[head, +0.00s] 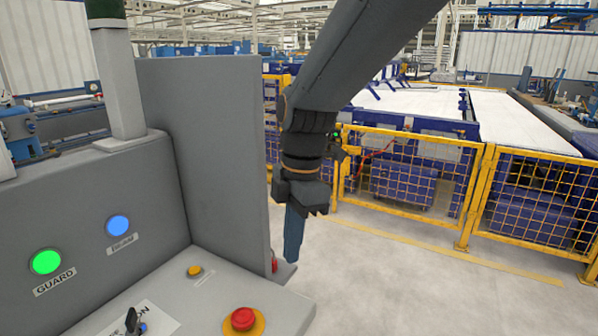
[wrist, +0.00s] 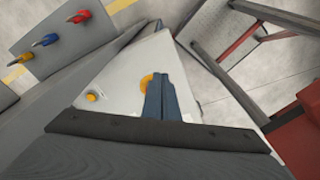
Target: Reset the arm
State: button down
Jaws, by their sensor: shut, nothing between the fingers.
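My arm hangs down from the top of the head view, and my gripper (head: 292,257) points downward just right of a grey control cabinet's upright side panel. Its blue fingers are together and hold nothing. In the wrist view the shut fingers (wrist: 163,80) show in front of the console top, partly covering the yellow ring around the red button. The space beneath the fingertips is partly hidden by the console.
The grey cabinet (head: 205,140) carries green (head: 46,262) and blue (head: 118,226) lights and a red button (head: 242,319). Yellow fencing (head: 410,180) stands behind; the floor (head: 400,285) at right is clear. Coloured pegs (wrist: 45,40) and a red-grey frame (wrist: 245,45) show in the wrist view.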

jog(key=s+d+f+m, duration=0.2)
jog(key=d+f+m, duration=0.1)
jog(key=d+m, duration=0.4)
jog(key=s+d+f+m+t, duration=0.1)
jog(key=d+f+m, duration=0.3)
jog(key=d+m, duration=0.4)
jog(key=s+d+f+m+h, duration=0.1)
jog(key=s+d+f+m, duration=0.2)
jog(key=d+m, duration=0.5)
jog(key=shift+s+f+m+t, duration=0.15)
jog(key=shift+f+m+t, duration=0.25)
jog(key=shift+m, duration=0.1)
